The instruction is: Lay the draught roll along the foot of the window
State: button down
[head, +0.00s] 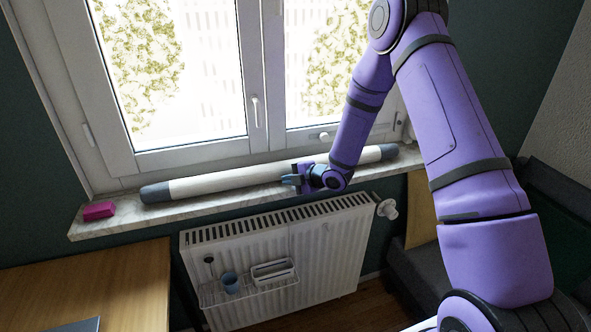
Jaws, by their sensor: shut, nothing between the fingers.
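The draught roll (230,179) is a long white roll with dark grey ends. It lies on the marble window sill (185,208), stretched along the foot of the white-framed window (200,154). Its left end sits a little out from the frame; whether the rest touches the frame I cannot tell. My gripper (290,180) is shut and empty, in front of the roll's middle, and hides part of it. Whether the fingers touch the roll is not clear.
A pink box (98,210) lies on the sill's left end. A wooden desk (120,290) stands at lower left and a dark sofa (560,220) at right.

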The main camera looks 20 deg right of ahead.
jog(key=shift+w, duration=0.45)
dwell(0.3)
jog(key=shift+s, duration=0.1)
jog(key=shift+s, duration=0.9)
jog(key=shift+s, duration=0.1)
jog(key=shift+s, duration=2.4)
